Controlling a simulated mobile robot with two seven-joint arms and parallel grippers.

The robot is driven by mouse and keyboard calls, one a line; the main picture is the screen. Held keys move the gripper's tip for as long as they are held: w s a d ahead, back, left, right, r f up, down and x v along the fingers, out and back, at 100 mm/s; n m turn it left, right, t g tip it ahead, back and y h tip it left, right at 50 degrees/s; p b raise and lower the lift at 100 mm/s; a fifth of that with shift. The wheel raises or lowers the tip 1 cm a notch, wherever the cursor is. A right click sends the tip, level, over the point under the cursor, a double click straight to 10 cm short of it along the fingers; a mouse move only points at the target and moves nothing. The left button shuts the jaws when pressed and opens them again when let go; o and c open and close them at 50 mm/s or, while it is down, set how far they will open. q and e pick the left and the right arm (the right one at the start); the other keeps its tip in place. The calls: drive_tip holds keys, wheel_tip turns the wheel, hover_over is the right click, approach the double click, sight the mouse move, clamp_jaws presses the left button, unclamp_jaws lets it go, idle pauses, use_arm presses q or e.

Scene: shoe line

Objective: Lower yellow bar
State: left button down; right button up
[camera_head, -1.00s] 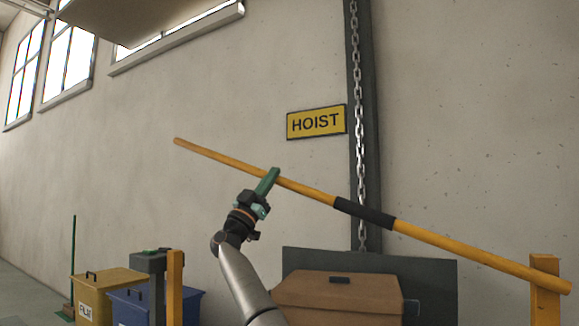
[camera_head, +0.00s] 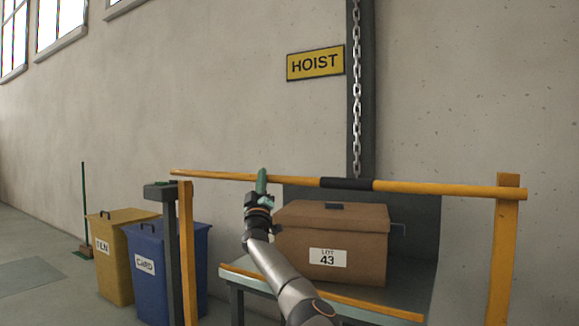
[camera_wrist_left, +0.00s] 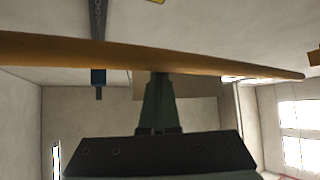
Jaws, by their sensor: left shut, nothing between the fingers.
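The yellow bar (camera_head: 430,188) with a black middle band lies almost level across the head view. Its right end is at a yellow post (camera_head: 503,250), and its left end passes just above a shorter yellow post (camera_head: 187,255). My left gripper (camera_head: 262,181) is shut and empty, its green fingers overlapping the bar left of the black band. In the left wrist view the bar (camera_wrist_left: 90,52) crosses right at the shut fingertips (camera_wrist_left: 158,78); whether they touch it I cannot tell. My right gripper is not in view.
Behind the bar a brown LOT 43 box (camera_head: 350,235) sits on a grey table (camera_head: 240,270). A hoist chain (camera_head: 356,90) hangs above it. A yellow bin (camera_head: 112,270), a blue bin (camera_head: 165,265) and a grey post (camera_head: 170,240) stand at left.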

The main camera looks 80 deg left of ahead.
use_arm(q)
drive_tip(key=shift+w+f+n+g, duration=0.15)
drive_tip(key=shift+f+n, duration=0.1)
drive_tip(key=shift+f, duration=0.2)
drive_tip(key=shift+w+f+n+g, duration=0.15)
drive_tip(key=shift+f+n, duration=0.1)
drive_tip(key=shift+f, duration=0.15)
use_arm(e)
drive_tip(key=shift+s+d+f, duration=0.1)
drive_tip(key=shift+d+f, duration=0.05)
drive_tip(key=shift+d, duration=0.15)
use_arm(q)
wheel_tip(320, 180, up, 5)
drive_tip(key=s+d+p, duration=0.1)
drive_tip(key=p, duration=0.1)
drive_tip(key=s+d+f+b, duration=0.2)
drive_tip(key=s+d+f, duration=0.2)
drive_tip(key=f, duration=0.3)
drive_tip(key=shift+s+d+f, duration=0.3)
drive_tip(key=shift+d+f, duration=0.05)
drive_tip(key=shift+d, duration=0.15)
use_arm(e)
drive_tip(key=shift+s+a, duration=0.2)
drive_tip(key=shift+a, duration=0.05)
use_arm(q)
drive_tip(key=shift+w, duration=0.1)
